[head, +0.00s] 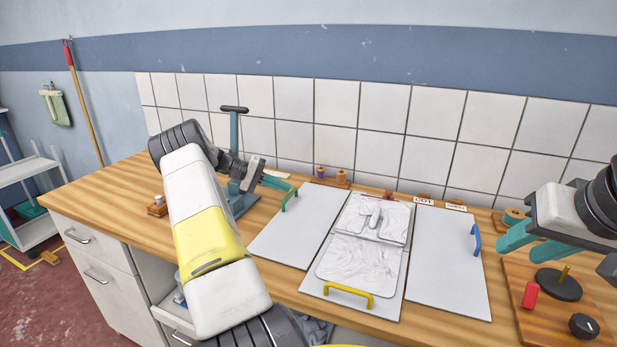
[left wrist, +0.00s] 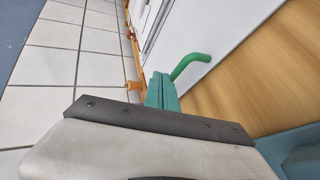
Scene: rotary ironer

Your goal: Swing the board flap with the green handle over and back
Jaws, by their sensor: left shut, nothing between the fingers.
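The white board flap (head: 300,232) with the green handle (head: 290,198) lies flat on the counter, left of the middle panel (head: 312,286). The handle stands at the flap's far left edge and also shows in the left wrist view (left wrist: 190,64). My left gripper (head: 287,186) is shut and empty just beyond the handle. Its teal fingertips (left wrist: 162,78) are close beside the handle in the left wrist view; whether they touch it I cannot tell. My right gripper (head: 512,243) is open at the right, above the counter, away from the flap.
The middle panel has a yellow handle (head: 348,292) and a crumpled-looking white sheet (head: 355,262). The right flap (head: 440,265) has a blue handle (head: 476,239). A teal stand (head: 234,135) rises behind my left arm. Spools (head: 320,171) stand near the tiled wall. A wooden board (head: 560,325) bears a red block (head: 530,295).

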